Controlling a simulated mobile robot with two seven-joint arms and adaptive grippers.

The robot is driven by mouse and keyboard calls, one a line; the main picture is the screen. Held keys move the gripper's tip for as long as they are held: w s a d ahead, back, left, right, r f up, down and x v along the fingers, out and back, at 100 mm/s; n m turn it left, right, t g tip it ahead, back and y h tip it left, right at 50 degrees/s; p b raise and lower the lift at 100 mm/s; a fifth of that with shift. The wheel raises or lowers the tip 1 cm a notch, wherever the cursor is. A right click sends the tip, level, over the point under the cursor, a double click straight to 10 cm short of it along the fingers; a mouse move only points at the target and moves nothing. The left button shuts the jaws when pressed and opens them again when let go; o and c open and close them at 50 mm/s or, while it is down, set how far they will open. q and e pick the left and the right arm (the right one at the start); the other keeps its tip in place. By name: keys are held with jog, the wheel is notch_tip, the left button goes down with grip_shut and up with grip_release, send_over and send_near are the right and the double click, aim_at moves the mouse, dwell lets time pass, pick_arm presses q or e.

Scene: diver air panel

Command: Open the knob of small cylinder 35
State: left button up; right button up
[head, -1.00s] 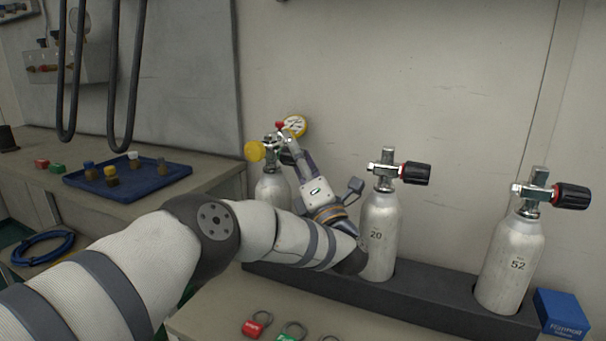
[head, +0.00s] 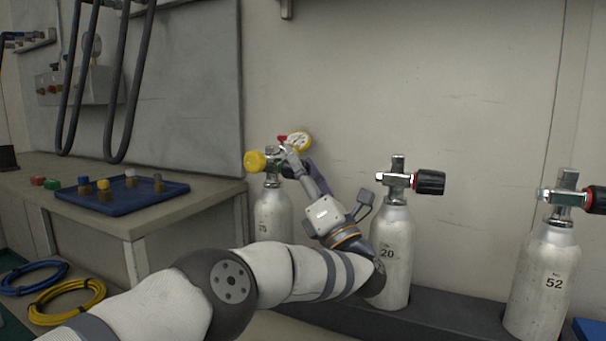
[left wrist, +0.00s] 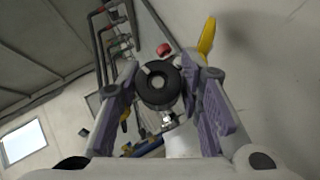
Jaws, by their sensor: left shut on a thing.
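The leftmost small cylinder (head: 272,216) stands upright in the rack, with a number on its side that is too small to read surely. My left gripper (head: 291,163) is at this valve, coming from the right. In the left wrist view the black round knob (left wrist: 158,84) sits between my two fingers, and the gripper is shut on it. In the head view the gripper mostly hides the knob. My right gripper is not in view.
Cylinder 20 (head: 391,258) stands close to the right of my left wrist. Cylinder 52 (head: 541,284) is further right. Both have black knobs pointing right. A blue tray (head: 125,201) with several capped fittings lies on the left bench. Black hoses hang above it.

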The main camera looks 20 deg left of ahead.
pick_arm(q)
jog(key=o, duration=1.2)
jog(key=shift+s+d, duration=0.1)
jog(key=shift+v, duration=5.95)
